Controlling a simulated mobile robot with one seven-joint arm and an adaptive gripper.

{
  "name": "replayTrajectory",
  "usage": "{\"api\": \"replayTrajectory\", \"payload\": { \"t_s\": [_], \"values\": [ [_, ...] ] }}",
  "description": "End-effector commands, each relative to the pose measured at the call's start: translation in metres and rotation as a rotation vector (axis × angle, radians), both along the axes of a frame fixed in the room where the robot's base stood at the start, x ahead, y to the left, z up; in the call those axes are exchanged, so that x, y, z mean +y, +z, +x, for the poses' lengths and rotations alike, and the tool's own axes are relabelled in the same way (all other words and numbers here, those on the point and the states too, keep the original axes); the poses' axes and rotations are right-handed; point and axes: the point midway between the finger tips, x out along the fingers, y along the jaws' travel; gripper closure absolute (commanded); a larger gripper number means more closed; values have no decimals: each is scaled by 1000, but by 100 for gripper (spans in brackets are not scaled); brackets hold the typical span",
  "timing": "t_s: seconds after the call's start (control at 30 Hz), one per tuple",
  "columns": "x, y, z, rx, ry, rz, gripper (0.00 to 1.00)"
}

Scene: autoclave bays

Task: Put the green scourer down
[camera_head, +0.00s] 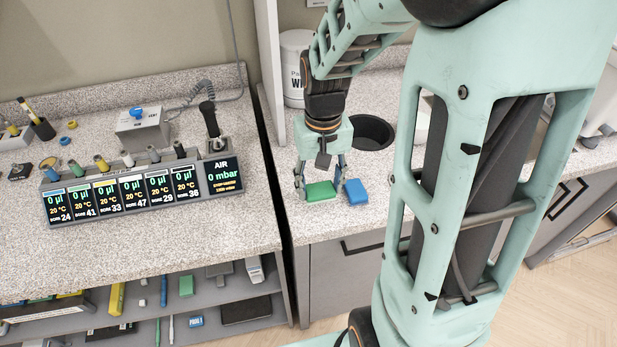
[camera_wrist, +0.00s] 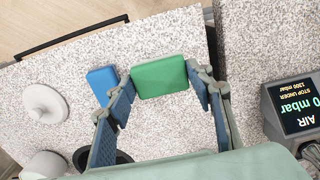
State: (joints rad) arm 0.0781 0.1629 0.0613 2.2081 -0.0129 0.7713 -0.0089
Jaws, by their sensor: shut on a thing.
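The green scourer (camera_head: 320,191) is a flat green block at the front of the right-hand speckled counter. My gripper (camera_head: 320,188) is shut on it, pointing down. In the wrist view the green scourer (camera_wrist: 160,77) sits between the two fingers of my gripper (camera_wrist: 162,88), close to the counter surface. I cannot tell whether it touches the counter. A blue block (camera_head: 355,191) lies just to its right in the head view. The blue block (camera_wrist: 101,83) is just left of the scourer in the wrist view, beside a finger.
A dark round opening (camera_head: 371,132) is in the counter behind my gripper. A white tub (camera_head: 296,66) stands at the back. A row of displays (camera_head: 140,190) stands on the left counter, across a narrow gap. A white round object (camera_wrist: 40,97) lies on the counter.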

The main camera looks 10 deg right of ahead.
Motion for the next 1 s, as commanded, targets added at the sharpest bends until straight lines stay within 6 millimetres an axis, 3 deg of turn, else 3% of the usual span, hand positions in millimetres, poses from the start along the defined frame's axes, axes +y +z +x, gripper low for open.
{"api": "replayTrajectory", "payload": {
  "t_s": [0.17,0.43,0.87,0.9,1.0],
  "values": [
    [5,-9,4,0,0,0,71],
    [7,-42,7,0,-1,-1,71],
    [7,-46,7,-1,-1,-1,71],
    [7,-46,7,-1,-1,-1,51],
    [7,-45,7,-1,-1,-1,40]
  ]
}}
